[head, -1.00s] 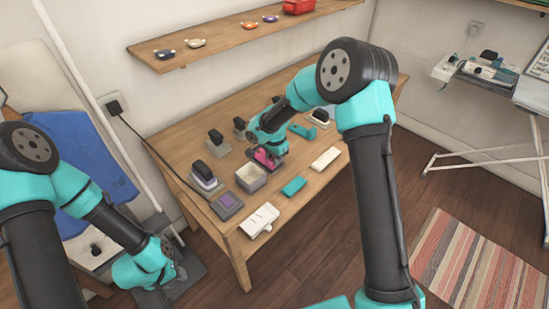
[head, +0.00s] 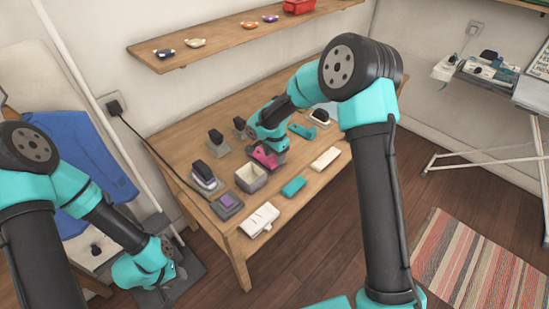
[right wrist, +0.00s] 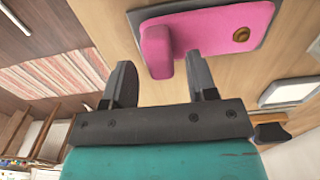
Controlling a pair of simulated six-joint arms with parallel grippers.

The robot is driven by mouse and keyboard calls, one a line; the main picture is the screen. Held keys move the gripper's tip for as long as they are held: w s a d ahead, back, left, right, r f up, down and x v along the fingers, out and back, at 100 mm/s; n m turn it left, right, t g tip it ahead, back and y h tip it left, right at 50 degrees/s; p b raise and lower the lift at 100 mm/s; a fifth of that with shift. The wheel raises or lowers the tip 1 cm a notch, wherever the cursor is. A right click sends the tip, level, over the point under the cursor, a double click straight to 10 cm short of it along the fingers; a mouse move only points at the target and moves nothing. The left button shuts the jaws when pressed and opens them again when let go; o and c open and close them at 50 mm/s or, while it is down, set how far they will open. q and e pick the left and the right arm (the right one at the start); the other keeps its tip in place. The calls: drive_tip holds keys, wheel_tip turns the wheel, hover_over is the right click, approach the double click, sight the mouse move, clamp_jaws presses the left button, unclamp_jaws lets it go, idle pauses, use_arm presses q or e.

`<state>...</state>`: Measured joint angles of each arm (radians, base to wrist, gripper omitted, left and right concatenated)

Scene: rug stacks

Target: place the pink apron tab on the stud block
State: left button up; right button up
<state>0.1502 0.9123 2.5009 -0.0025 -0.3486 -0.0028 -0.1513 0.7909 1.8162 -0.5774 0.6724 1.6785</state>
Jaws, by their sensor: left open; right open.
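The pink apron tab (right wrist: 205,27) lies flat over a grey block (right wrist: 262,8) in the right wrist view. A round brass piece (right wrist: 241,34) shows at one end of it, and a raised pink grip (right wrist: 156,52) stands at the other. I cannot tell whether the brass is a stud through the tab. My right gripper (right wrist: 161,85) is open, its fingers apart and just short of the raised grip. In the head view, the pink tab (head: 264,158) is partly hidden by my right gripper (head: 278,147). My left gripper (head: 178,270) is open at lower left, away from the table.
Near the tab on the wooden table (head: 225,238) are an open grey box (head: 251,177), a purple-topped grey block (head: 227,203), a teal piece (head: 293,186) and white pieces (head: 259,220). Several black-handled objects (head: 203,172) stand behind. A shelf (head: 230,41) hangs above.

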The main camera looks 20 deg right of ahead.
wheel_tip(320, 180, up, 10)
drive_tip(key=shift+r, duration=0.25)
